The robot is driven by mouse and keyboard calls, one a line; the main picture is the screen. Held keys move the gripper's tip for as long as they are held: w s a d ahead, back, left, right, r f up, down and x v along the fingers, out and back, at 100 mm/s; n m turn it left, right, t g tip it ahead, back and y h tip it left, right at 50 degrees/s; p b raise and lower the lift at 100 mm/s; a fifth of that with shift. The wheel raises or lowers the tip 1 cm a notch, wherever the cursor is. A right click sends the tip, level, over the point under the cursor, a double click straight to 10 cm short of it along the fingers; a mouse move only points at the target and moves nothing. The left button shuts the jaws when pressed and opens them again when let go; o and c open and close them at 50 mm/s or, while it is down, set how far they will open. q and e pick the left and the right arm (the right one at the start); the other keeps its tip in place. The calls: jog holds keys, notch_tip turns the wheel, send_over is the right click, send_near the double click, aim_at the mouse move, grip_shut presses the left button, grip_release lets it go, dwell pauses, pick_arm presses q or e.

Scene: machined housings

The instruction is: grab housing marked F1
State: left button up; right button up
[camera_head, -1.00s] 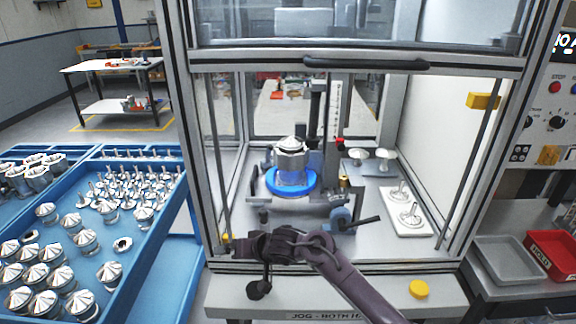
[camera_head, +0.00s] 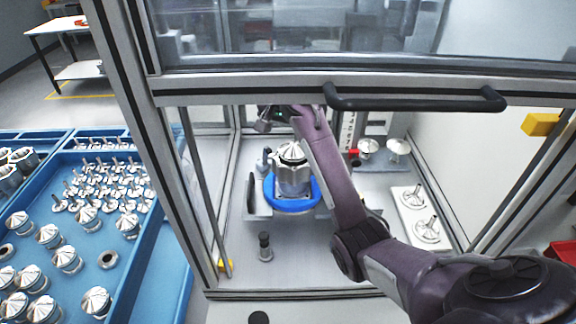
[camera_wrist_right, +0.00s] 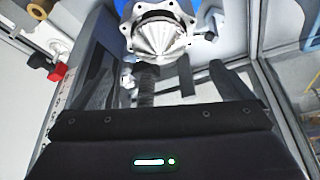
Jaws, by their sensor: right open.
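A silver machined housing (camera_head: 292,178) with a fluted conical top stands upright on a blue ring (camera_head: 283,205) inside the glazed enclosure. No F1 mark can be read on it. My right arm reaches into the enclosure from the lower right, and my right gripper (camera_head: 276,120) is beyond and above the housing, partly hidden by the arm. In the right wrist view the housing (camera_wrist_right: 158,38) is at the top centre, beyond the open, empty jaws (camera_wrist_right: 165,85), apart from them. My left gripper is not in view.
The enclosure's raised door with its black handle (camera_head: 415,100) spans above my arm. A white plate (camera_head: 424,215) with metal parts lies at right, and a dark post (camera_head: 265,246) stands in front. Blue trays (camera_head: 105,235) of housings and stemmed parts are at left.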

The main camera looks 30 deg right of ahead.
aim_at(293, 144)
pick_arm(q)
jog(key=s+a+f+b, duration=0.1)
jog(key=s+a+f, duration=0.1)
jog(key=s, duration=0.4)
pick_arm(e)
jog(key=shift+s+f, duration=0.35)
jog(key=shift+f, duration=0.35)
jog(key=shift+w+d+f, duration=0.2)
jog(key=shift+w+x, duration=0.25)
jog(key=shift+x, duration=0.85)
jog(key=shift+w+d+f+p, duration=0.1)
jog(key=shift+f+p, duration=0.1)
jog(key=shift+p, duration=0.5)
jog(key=x, duration=0.2)
jog(key=shift+d+f, duration=0.15)
jog(key=shift+f, duration=0.15)
jog(key=shift+c, duration=0.8)
jog(key=c, duration=1.9)
jog(key=shift+w+r, duration=0.1)
jog(key=shift+r, duration=0.1)
jog(key=shift+c, duration=0.4)
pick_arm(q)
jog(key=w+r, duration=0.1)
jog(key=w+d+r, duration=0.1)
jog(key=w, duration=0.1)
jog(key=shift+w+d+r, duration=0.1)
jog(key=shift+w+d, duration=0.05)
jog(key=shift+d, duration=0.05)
